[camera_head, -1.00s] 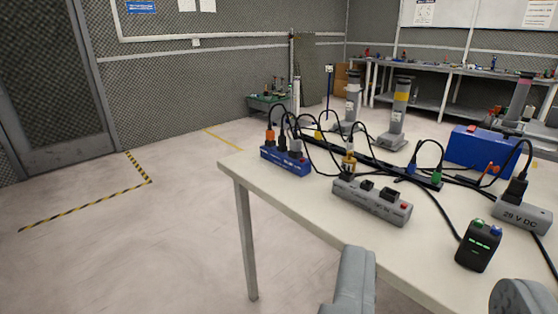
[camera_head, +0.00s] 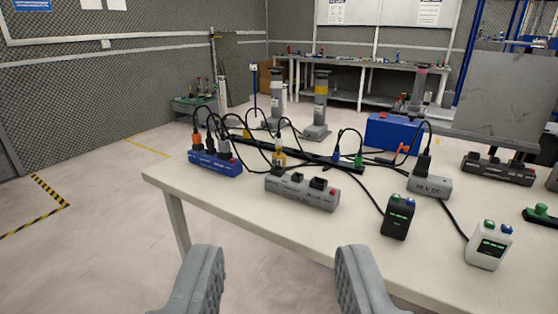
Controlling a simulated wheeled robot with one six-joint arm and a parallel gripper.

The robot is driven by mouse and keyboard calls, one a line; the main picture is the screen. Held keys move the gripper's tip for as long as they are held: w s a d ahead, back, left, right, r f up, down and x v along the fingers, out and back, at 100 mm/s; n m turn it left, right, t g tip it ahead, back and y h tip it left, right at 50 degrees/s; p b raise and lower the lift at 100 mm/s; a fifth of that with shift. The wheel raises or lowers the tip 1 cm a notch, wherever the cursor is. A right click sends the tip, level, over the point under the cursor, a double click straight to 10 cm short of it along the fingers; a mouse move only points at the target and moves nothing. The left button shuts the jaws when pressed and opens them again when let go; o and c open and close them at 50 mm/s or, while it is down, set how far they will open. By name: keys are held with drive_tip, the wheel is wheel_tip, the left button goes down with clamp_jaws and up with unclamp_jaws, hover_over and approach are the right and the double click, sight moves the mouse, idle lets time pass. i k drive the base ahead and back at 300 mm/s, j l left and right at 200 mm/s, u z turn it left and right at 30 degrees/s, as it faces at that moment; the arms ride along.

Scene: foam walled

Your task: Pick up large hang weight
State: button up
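My gripper (camera_head: 280,275) shows at the bottom of the view, its two grey fingers wide apart with nothing between them. It is open, in front of the near edge of a pale table (camera_head: 350,225). I cannot make out a thing that is clearly a large hang weight.
The table holds a blue power strip (camera_head: 215,163), a grey power strip (camera_head: 302,191), a blue box (camera_head: 392,132), a black device (camera_head: 397,217), a white device (camera_head: 488,245) and loose cables. A workbench (camera_head: 365,65) stands along the back wall. The floor (camera_head: 95,225) at left is open.

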sight(278, 158)
drive_tip(key=i+l, duration=0.1)
drive_tip(key=i, duration=0.35)
drive_tip(key=i+l+u, duration=0.1)
drive_tip(key=i, duration=0.35)
drive_tip(key=i+l, duration=0.15)
drive_tip(key=i, duration=0.3)
drive_tip(key=u, duration=0.05)
